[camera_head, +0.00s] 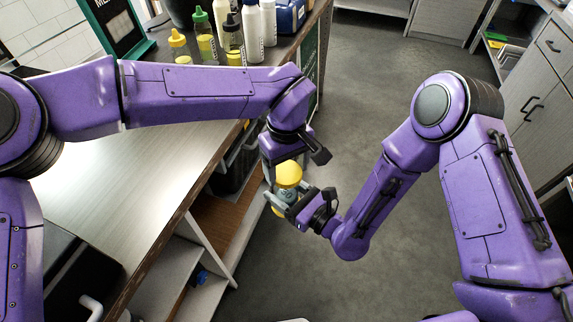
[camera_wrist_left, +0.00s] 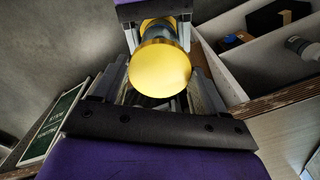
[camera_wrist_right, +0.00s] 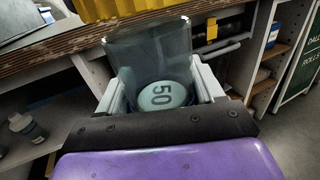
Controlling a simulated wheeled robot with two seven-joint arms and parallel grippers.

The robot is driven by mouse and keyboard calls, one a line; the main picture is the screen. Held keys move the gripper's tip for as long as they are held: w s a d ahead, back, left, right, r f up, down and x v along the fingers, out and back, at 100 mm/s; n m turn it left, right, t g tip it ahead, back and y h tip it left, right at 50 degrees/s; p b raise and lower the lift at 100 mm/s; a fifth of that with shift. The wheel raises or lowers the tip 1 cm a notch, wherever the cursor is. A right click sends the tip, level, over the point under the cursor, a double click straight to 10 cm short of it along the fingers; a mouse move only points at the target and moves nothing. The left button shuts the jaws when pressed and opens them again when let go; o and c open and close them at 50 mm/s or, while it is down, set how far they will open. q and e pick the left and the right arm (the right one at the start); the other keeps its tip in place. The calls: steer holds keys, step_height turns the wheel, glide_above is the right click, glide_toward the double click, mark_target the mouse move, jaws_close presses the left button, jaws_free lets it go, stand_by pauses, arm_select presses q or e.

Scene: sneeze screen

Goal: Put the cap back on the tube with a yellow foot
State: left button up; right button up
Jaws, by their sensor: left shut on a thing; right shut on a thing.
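My left gripper (camera_head: 285,168) reaches down past the counter's edge and is shut on a yellow cap (camera_head: 289,174). In the left wrist view the cap's round yellow face (camera_wrist_left: 160,69) sits between the fingers, with a dark tube part and more yellow behind it. My right gripper (camera_head: 294,203) is shut on a clear, greyish tube (camera_wrist_right: 150,55), just below the cap. A pale green disc marked 50 shows at the tube in the right wrist view. The cap's ribbed yellow side (camera_wrist_right: 130,8) lies against the tube's far end; I cannot tell whether they touch.
The counter (camera_head: 110,185) stands at the left, with open shelves (camera_head: 190,265) below its edge. Several bottles (camera_head: 228,35) with yellow, green and dark tops stand at its far end. Open grey floor (camera_head: 390,120) lies to the right. Grey cabinets (camera_head: 540,95) stand at the far right.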

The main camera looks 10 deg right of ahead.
arm_select(q)
steer(key=shift+f, duration=0.65)
steer(key=shift+f, duration=0.6)
steer(key=o, duration=1)
steer(key=shift+o, duration=0.2)
step_height(320, 180, up, 12)
steer(key=shift+f, duration=0.1)
